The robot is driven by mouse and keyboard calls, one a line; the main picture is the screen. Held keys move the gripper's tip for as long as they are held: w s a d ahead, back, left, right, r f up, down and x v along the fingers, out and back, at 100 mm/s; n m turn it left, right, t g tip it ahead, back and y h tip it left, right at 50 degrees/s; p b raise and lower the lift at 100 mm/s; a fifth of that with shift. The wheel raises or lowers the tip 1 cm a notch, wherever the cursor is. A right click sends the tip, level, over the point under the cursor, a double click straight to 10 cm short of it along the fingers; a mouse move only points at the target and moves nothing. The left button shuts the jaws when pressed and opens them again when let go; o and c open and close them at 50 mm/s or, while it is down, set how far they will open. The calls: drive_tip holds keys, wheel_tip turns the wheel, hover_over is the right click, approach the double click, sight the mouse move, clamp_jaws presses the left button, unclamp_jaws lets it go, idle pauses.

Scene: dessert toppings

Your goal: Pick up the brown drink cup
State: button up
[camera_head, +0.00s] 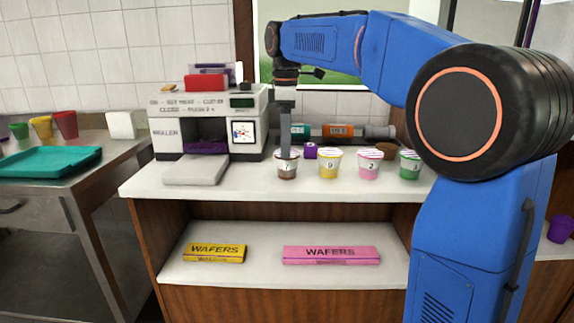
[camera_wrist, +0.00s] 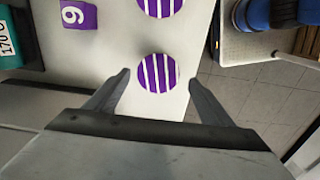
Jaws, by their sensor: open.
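The brown drink cup (camera_head: 287,168) stands upright on the white counter, leftmost in a row of cups. My gripper (camera_head: 286,153) points down over it, and its fingers hide part of the cup's top. In the wrist view, the nearest striped purple-and-white lid (camera_wrist: 158,73) lies just past and between the fingertips of my gripper (camera_wrist: 157,75), which are open. I see no contact with the fingers in that view.
A yellow cup (camera_head: 329,164) stands close on the right, then a pink cup (camera_head: 369,166) and a green cup (camera_head: 410,166). A white machine (camera_head: 208,120) stands at the left. A small purple box (camera_head: 310,151) is behind. Wafer boxes lie on the shelf below.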

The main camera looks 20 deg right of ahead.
sight(287, 165)
drive_tip(key=shift+w+d+f, duration=0.1)
drive_tip(key=shift+d+f, duration=0.05)
drive_tip(key=shift+f, duration=2.4)
drive_tip(key=c, duration=1.2)
